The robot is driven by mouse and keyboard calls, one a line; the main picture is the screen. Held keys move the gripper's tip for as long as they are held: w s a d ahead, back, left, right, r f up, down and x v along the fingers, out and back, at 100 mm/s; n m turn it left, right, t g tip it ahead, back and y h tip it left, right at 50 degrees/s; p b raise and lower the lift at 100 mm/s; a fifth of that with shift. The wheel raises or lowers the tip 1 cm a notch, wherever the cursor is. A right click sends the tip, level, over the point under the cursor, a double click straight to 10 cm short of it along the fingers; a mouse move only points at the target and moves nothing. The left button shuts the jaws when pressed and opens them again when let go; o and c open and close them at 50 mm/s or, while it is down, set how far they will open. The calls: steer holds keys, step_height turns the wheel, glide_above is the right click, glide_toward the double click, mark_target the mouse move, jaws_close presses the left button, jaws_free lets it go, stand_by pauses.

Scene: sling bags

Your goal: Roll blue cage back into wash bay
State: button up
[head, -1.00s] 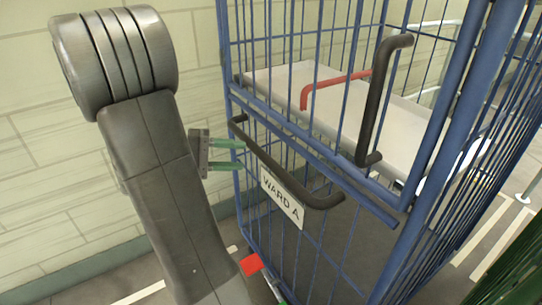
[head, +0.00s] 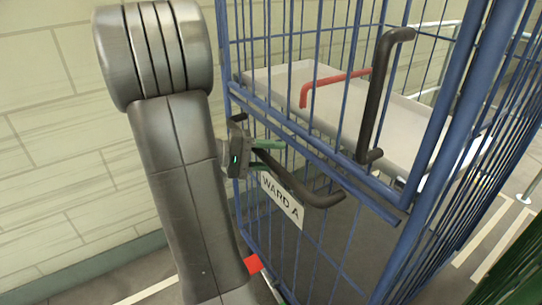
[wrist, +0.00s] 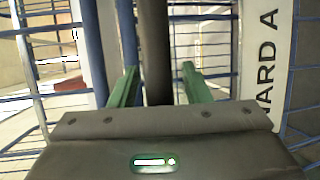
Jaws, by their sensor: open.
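The blue cage (head: 458,110) stands upright on the right of the head view, its barred gate facing me. A blue post of it shows in the wrist view (wrist: 90,45). A black lower handle (head: 305,190) slants across the gate beside the "WARD A" label (head: 282,198). My gripper (head: 264,157) is at the handle's left part, its green fingers open. In the wrist view the black handle (wrist: 155,45) runs between my two open fingers (wrist: 160,88), with gaps on both sides. The fingertips are partly hidden in the head view.
A black upper handle (head: 378,95), a red bar (head: 335,82) and a pale shelf (head: 405,112) are at the cage. A red tab (head: 253,264) shows low down. A tiled wall (head: 60,140) is close on the left. White floor lines (head: 490,240) lie right.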

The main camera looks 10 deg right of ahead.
jaws_close()
steer(key=shift+d, duration=0.1)
